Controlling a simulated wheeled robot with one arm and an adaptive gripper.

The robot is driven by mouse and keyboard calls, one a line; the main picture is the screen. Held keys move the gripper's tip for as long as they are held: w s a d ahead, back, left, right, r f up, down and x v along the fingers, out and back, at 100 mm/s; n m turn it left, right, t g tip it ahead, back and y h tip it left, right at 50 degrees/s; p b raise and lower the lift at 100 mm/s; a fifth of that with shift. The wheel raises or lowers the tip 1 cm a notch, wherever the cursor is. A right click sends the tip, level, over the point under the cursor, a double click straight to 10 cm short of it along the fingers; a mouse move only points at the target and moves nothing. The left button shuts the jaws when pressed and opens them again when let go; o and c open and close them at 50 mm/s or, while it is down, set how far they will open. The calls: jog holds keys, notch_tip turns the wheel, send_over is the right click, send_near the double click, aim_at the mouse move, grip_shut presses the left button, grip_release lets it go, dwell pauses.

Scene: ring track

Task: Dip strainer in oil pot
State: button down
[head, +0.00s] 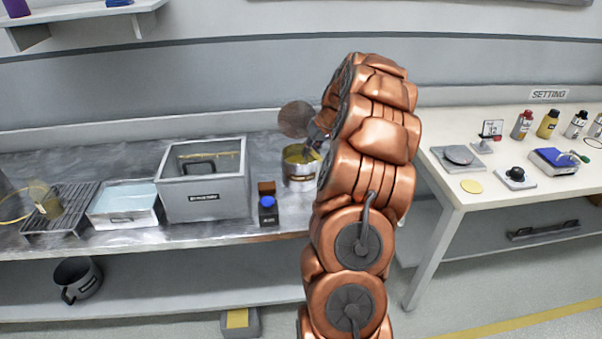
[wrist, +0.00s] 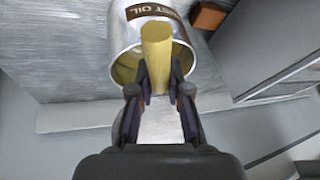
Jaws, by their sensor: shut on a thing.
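The oil pot (head: 301,180) is a metal can with a yellow inside. It stands at the right end of the metal bench, beside my arm. Its dark label, partly readable as oil, shows in the wrist view (wrist: 153,12). My gripper (wrist: 160,88) is shut on a yellow cylindrical piece (wrist: 157,48), which lies across the pot's mouth in that view. I cannot tell whether it is the strainer's handle, or whether anything is dipped. A brownish disc (head: 296,118) shows above the pot, beside my gripper (head: 314,143); I cannot tell whether it is the strainer's mesh.
A grey bin (head: 205,197), a white-rimmed tray (head: 124,219) and a dark rack (head: 62,221) with a yellowish mesh basket (head: 45,200) stand leftward. A white table (head: 470,203) is on the right.

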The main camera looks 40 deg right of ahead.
jog(key=shift+r+p, duration=0.7)
jog(key=shift+r, duration=4.75)
notch_tip(320, 180, up, 4)
jog(key=shift+p, duration=0.4)
